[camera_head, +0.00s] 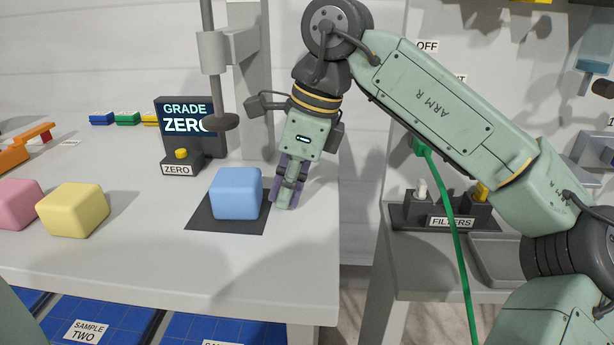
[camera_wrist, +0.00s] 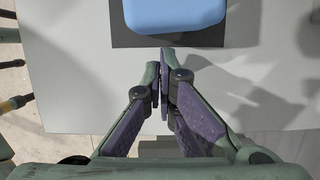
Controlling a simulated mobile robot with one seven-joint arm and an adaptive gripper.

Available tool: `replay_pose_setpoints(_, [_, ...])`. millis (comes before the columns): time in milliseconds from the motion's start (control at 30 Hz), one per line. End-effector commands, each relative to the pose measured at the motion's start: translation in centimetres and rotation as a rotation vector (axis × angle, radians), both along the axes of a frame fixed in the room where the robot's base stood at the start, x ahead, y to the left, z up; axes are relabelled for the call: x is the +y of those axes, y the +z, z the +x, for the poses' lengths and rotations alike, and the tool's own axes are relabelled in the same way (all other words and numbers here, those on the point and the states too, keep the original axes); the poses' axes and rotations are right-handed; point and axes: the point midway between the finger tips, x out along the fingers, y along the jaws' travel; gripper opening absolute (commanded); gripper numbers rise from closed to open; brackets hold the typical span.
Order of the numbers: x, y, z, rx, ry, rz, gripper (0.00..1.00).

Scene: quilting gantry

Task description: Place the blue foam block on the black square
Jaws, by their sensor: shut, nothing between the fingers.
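The blue foam block (camera_head: 237,193) sits on the black square (camera_head: 229,226), with dark margin showing at its front and left. In the wrist view the block (camera_wrist: 174,14) and the black square (camera_wrist: 122,36) are at the top edge, partly cut off. My gripper (camera_head: 284,204) is just to the right of the block in the head view, pointing down. In the wrist view my gripper (camera_wrist: 163,58) has its fingertips together with nothing between them, and they are apart from the block.
A yellow block (camera_head: 73,210) and a pink block (camera_head: 17,204) stand to the left. A screen reading GRADE ZERO (camera_head: 188,125) and a vertical post (camera_head: 209,75) stand behind the blue block. A gap separates this table from the FILTERS counter (camera_head: 420,265) at right.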

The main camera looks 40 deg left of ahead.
Motion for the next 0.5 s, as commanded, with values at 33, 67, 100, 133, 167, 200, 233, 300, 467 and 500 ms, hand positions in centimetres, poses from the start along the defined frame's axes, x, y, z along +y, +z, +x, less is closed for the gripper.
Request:
replay_pose_setpoints(33, [0.44,0.09,-0.26,0.001,0.000,0.000,0.00])
replay_pose_setpoints(67, [0.63,0.07,-0.37,0.001,0.000,0.000,0.00])
replay_pose_setpoints(100, [0.84,0.06,-0.50,0.001,0.000,0.000,0.00])
replay_pose_setpoints(133, [0.94,0.05,-0.57,0.001,0.000,0.000,0.00])
replay_pose_setpoints(167, [1.02,0.04,-0.60,0.001,-0.001,0.001,0.00])
replay_pose_setpoints(200, [1.09,0.03,-0.64,0.001,-0.001,0.001,0.00])
replay_pose_setpoints(233, [1.12,0.02,-0.66,0.001,-0.001,0.001,0.00])
replay_pose_setpoints(300, [1.13,0.02,-0.67,0.001,-0.001,0.001,0.00])
replay_pose_setpoints(467, [1.11,0.02,-0.65,0.001,-0.002,0.001,0.00])
replay_pose_setpoints(500, [1.13,0.03,-0.66,0.001,-0.001,0.001,0.00])
